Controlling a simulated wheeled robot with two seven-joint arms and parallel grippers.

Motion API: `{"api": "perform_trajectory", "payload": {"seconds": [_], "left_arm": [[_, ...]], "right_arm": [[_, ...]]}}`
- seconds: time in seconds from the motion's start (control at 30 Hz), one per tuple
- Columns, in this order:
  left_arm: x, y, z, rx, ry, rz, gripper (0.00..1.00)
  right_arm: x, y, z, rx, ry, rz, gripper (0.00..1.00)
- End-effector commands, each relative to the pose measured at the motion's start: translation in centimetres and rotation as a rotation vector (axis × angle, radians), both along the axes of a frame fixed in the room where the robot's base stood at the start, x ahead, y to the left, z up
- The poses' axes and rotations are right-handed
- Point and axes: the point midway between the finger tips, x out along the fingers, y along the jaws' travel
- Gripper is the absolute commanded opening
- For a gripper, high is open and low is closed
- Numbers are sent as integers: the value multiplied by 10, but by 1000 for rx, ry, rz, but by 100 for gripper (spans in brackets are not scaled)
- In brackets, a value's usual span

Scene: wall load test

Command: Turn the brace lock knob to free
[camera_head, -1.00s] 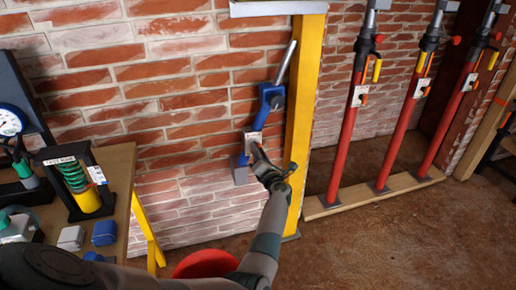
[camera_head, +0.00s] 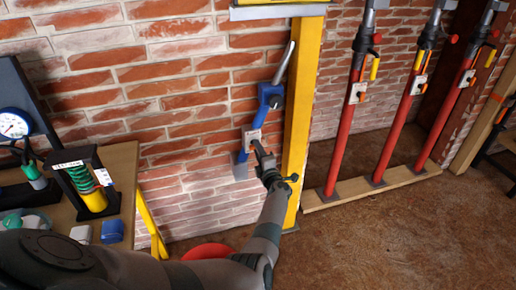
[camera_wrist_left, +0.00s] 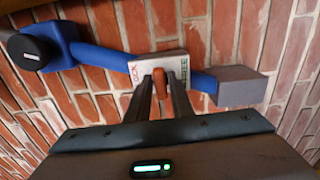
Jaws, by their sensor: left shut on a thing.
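The blue brace (camera_head: 262,112) leans on the brick wall beside the yellow post, with a grey upper rod and a grey foot. A white plate (camera_head: 251,134) is mounted on it. In the left wrist view the plate (camera_wrist_left: 138,72) carries lettering that seems to read LOCK on the left and FREE on the right. The orange lock knob (camera_wrist_left: 158,79) stands at the plate's middle, roughly upright in that view. My left gripper (camera_wrist_left: 161,92) is shut on the knob, its fingers on either side, partly hiding it. My right gripper is out of view.
The yellow post (camera_head: 302,110) stands just right of the brace. Red props (camera_head: 348,140) stand on a timber sill further right. A bench with a gauge (camera_head: 14,124) and a spring device (camera_head: 86,185) is at left. A red round object (camera_head: 208,251) sits low near my arm.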

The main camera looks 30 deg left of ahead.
Motion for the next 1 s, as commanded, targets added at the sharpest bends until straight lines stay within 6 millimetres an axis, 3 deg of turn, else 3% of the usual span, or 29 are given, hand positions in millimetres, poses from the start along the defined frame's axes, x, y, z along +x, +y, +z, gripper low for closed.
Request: {"api": "perform_trajectory", "payload": {"seconds": [0.53, 0.57, 0.6, 1.0], "left_arm": [[0, -1, -1, 23, 29, -1, 0], [0, -1, -1, 23, 29, -1, 25], [0, -1, -1, 23, 29, -1, 33], [0, -1, -1, 23, 28, -1, 33]], "right_arm": [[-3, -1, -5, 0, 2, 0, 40], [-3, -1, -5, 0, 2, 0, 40], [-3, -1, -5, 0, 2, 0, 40], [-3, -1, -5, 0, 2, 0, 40]]}}
